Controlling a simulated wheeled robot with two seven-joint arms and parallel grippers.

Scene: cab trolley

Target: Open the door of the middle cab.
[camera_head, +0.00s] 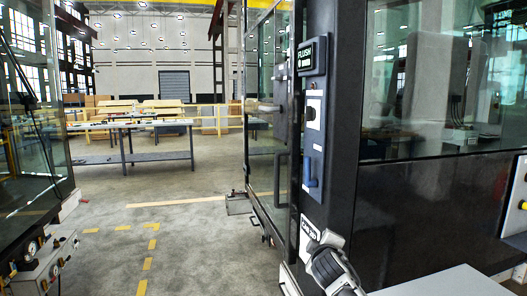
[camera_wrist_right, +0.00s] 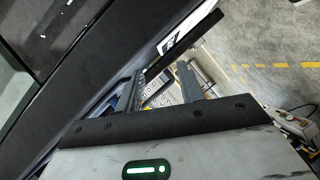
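The cab (camera_head: 395,190) with dark panels and large windows fills the right of the head view. Its glass door (camera_head: 266,150) faces the aisle and has a dark frame and a vertical dark handle (camera_head: 281,179). I cannot tell whether it is fully closed. The pillar beside it carries a FLUSH sign (camera_head: 312,56), a panel with a blue handle (camera_head: 312,170) and a partly hidden CAB label (camera_head: 310,228). My right gripper (camera_wrist_right: 160,70) is open, its fingers apart with nothing clearly held between them. My right arm shows low beside the pillar in the head view. My left gripper is not in view.
Another glazed cab (camera_head: 30,120) stands at the left with a gauge box (camera_head: 45,265) below it. The grey floor aisle (camera_head: 190,235) with yellow markings is open between them. Workbenches (camera_head: 135,128) stand farther back. A pale surface (camera_head: 440,283) lies at the bottom right.

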